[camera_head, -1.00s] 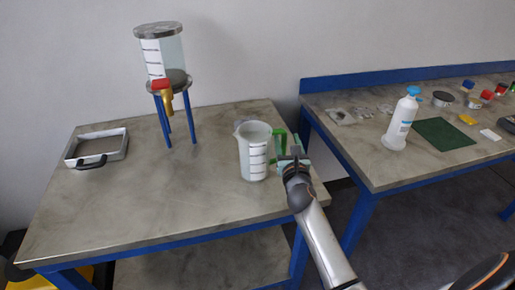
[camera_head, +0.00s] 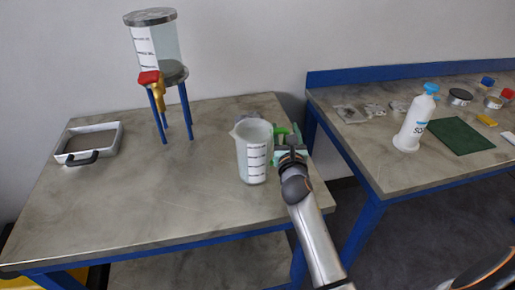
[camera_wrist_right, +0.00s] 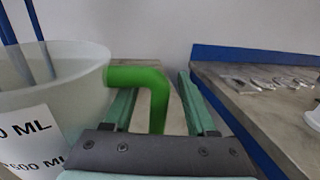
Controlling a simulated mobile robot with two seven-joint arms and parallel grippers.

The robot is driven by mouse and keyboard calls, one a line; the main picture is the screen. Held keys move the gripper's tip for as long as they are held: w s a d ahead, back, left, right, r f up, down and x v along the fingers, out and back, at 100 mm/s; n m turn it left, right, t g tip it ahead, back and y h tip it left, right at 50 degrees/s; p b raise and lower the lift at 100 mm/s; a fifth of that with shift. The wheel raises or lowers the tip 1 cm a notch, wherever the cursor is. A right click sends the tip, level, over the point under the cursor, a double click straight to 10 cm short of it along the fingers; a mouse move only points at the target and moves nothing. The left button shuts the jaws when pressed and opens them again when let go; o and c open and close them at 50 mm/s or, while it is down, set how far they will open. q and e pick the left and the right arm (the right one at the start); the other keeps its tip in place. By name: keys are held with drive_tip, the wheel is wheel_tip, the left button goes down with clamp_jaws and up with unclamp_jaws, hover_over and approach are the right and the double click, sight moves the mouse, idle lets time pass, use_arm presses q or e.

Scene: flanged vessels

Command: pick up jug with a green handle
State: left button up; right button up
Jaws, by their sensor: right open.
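The jug (camera_head: 253,155) is translucent white with a printed scale and stands upright on the left table near its right edge. Its green handle (camera_wrist_right: 150,90) is on the side toward my right gripper. My right gripper (camera_head: 287,142) is at the handle, to the right of the jug. In the right wrist view the open fingers (camera_wrist_right: 158,95) lie on either side of the handle's upright part, with a gap visible on both sides. Part of the handle's lower end is hidden behind the gripper body. My left gripper is not in view.
A clear vessel (camera_head: 165,45) with a red-and-yellow tap stands on a blue-legged stand at the back left. A grey tray (camera_head: 117,137) lies at far left. A second table (camera_head: 385,178) holds a white bottle (camera_head: 415,122) and a green mat (camera_head: 460,137). The left table's front is clear.

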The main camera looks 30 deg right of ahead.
drive_tip(key=shift+w+d, duration=0.15)
drive_tip(key=shift+w, duration=0.15)
clamp_jaws()
idle(0.4)
drive_tip(key=shift+r, duration=0.1)
